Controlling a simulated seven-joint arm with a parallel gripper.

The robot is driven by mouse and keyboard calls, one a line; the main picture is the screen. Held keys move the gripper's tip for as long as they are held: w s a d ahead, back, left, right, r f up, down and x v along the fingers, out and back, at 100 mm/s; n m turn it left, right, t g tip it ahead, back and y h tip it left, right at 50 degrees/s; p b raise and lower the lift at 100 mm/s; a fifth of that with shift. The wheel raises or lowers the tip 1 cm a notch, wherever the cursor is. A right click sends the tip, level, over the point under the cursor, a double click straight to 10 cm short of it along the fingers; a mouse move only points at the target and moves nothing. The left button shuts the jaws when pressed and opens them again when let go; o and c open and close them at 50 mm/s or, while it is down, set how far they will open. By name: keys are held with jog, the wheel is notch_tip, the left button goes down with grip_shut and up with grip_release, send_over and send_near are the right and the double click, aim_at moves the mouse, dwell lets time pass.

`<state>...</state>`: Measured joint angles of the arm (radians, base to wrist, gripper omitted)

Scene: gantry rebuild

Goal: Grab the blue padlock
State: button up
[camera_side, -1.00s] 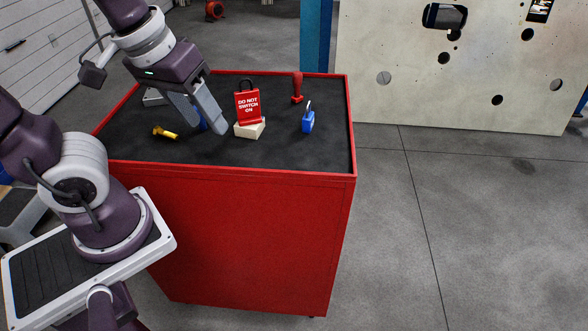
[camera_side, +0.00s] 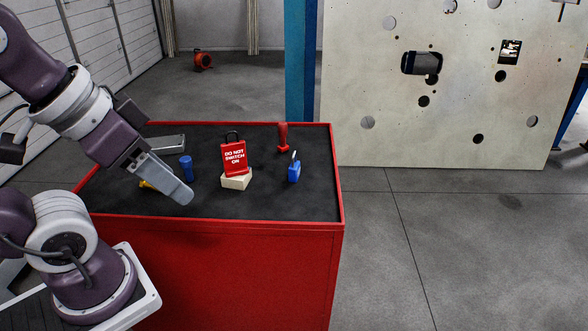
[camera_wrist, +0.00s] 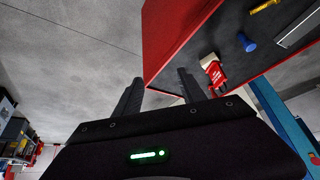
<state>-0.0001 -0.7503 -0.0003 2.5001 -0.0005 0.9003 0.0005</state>
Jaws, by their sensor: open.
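The blue padlock (camera_side: 293,174) stands on the black top of the red cart, right of the middle, with its pale shackle upward. My gripper (camera_side: 180,196) is over the front left part of the cart top, well to the left of the padlock and apart from it. In the side view its fingers overlap. In the wrist view my gripper (camera_wrist: 158,86) shows two spread fingers with nothing between them. I cannot make out the padlock in the wrist view.
A red "DO NOT SWITCH ON" tag (camera_side: 233,155) on a cream block (camera_side: 236,181) stands between gripper and padlock. A red stamp-like object (camera_side: 283,137) is behind the padlock. A blue cylinder (camera_side: 186,168), yellow item (camera_side: 146,184) and grey box (camera_side: 165,144) are left. The cart (camera_side: 250,225) has a raised rim.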

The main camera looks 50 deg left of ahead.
jog(key=shift+c, duration=0.3)
jog(key=w+a+f+m+g+y, duration=0.2)
jog(key=a+f+m+g+y, duration=0.3)
jog(key=a, duration=0.3)
jog(key=w+a+f+m+t+y, duration=0.1)
jog(key=w+m+y, duration=0.1)
jog(key=w+m, duration=0.2)
jog(key=w+a+f+m+t+y, duration=0.1)
jog(key=w+a+m+t, duration=0.1)
jog(key=w+m, duration=0.3)
jog(key=w+a+f+m+t+y, duration=0.1)
jog(key=w+a+m+t+y, duration=0.1)
jog(key=w+m, duration=0.2)
jog(key=shift+w+m+y, duration=0.3)
jog(key=shift+w, duration=0.25)
jog(key=m+t+h, duration=0.3)
jog(key=m+t, duration=0.3)
jog(key=m, duration=0.5)
send_near(293, 166)
jog(key=x, duration=0.4)
jog(key=shift+w+f, duration=0.25)
jog(key=shift+w, duration=0.2)
jog(key=x, duration=0.6)
jog(key=shift+w+a, duration=0.2)
jog(key=shift+a, duration=0.25)
grip_shut()
